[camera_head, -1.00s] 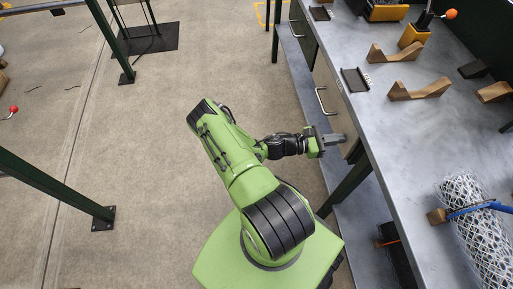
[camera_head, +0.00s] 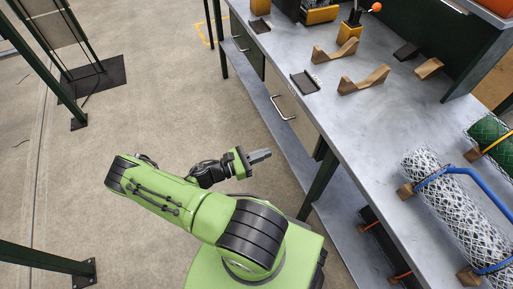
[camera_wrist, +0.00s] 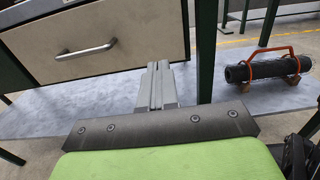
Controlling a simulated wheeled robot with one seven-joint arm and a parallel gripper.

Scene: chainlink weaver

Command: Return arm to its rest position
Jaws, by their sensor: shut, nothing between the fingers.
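My green arm is folded over my base in the head view. My gripper (camera_head: 260,156) is shut and empty, its grey fingers pointing right toward the workbench, with a gap of floor between. In the wrist view the two fingers of my gripper (camera_wrist: 158,84) lie together with nothing between them. They point toward the lower shelf and the drawer front.
The grey workbench (camera_head: 345,112) stands on the right, with wooden cradles (camera_head: 363,80) and a mesh roll (camera_head: 452,200) on top. A drawer (camera_wrist: 100,38) and the lower shelf (camera_wrist: 70,112) face my gripper. A black roll in an orange carrier (camera_wrist: 270,68) sits at right. Floor (camera_head: 130,120) at left is open.

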